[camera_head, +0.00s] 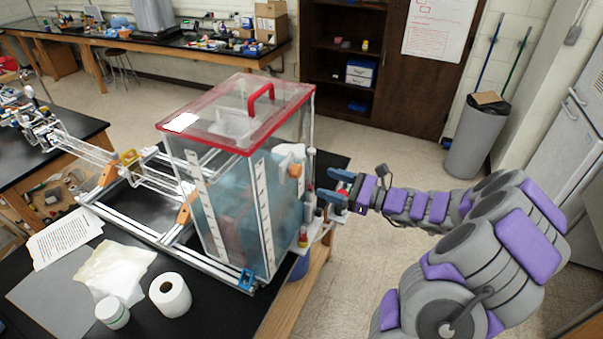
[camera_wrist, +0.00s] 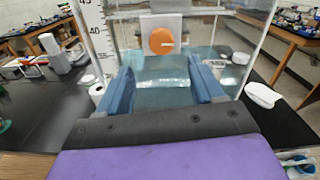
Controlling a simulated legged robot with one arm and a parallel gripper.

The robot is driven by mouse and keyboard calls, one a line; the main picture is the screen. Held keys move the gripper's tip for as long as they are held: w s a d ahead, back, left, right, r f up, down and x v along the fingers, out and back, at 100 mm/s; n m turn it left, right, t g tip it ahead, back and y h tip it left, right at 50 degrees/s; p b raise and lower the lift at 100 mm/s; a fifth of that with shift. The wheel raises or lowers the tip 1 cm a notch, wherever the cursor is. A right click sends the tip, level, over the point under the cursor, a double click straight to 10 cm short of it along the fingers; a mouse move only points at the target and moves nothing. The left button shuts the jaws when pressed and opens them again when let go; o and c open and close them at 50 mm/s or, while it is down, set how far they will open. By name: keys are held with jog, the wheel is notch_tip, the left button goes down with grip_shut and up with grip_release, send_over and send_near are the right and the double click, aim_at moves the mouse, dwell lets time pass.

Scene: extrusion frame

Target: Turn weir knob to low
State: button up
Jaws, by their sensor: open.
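The weir knob (camera_wrist: 161,40) is a round orange dial on a pale grey plate on the tank's side, ahead of my gripper in the wrist view. A light pointer mark on it runs roughly sideways to the right. An orange part on the tank's right side (camera_head: 295,171) in the head view looks like the same knob. My gripper (camera_head: 323,186) is open, with blue fingers facing the tank. In the wrist view the fingers (camera_wrist: 160,76) stand apart with nothing between them, and the knob shows beyond and above them, not gripped. I see no low label.
The clear tank (camera_head: 235,135) with a red-rimmed lid and handle stands on a black table among metal rails (camera_head: 150,235). A paper roll (camera_head: 170,295), a jar (camera_head: 112,312) and papers lie at front left. A grey bin (camera_head: 475,140) stands on open floor behind.

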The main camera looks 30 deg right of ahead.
aim_at(300, 173)
jog(key=x, duration=0.8)
jog(key=shift+w+d+f+p, duration=0.1)
jog(key=shift+w+d+p, duration=0.1)
jog(key=shift+d+p, duration=0.1)
jog(key=shift+w+a, duration=0.35)
jog(key=shift+a, duration=0.2)
jog(key=shift+d, duration=0.15)
jog(key=c, duration=1.1)
